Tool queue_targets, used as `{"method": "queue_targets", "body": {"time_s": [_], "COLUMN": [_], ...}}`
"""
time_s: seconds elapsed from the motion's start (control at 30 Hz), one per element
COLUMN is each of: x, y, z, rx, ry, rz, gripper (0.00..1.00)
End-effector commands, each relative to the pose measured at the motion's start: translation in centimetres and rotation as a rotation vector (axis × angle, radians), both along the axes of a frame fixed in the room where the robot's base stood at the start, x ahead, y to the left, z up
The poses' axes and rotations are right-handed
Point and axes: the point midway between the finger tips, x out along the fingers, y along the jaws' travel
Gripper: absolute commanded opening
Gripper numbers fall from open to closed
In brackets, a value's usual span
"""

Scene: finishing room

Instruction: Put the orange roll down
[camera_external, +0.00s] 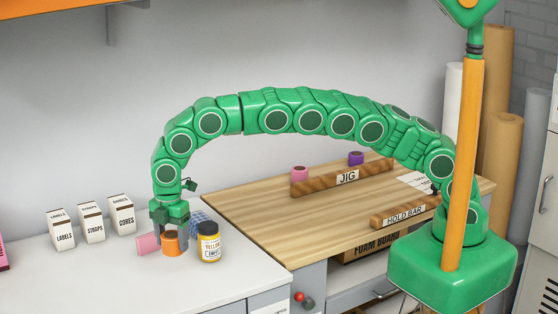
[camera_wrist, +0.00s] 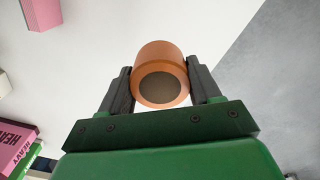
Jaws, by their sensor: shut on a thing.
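In the external view my gripper (camera_external: 170,222) points down and covers the roll's upper part. I cannot tell whether the roll touches the counter.
A pink block (camera_external: 147,244) is just left of the roll. Counter (camera_external: 90,280) front left is clear.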

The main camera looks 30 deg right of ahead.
Motion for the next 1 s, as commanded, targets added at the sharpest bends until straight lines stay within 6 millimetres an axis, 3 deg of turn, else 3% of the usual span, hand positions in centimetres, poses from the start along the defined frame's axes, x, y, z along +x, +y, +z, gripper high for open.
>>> {"method": "queue_targets", "body": {"time_s": [0.7,1.0], "x": [1.8,2.2], "y": [3.6,4.2], "z": [-5.0,-5.4], "rx": [-0.001,0.002], "ry": [0.003,0.0], "rz": [0.001,-0.001], "gripper": [0.3,0.3]}}
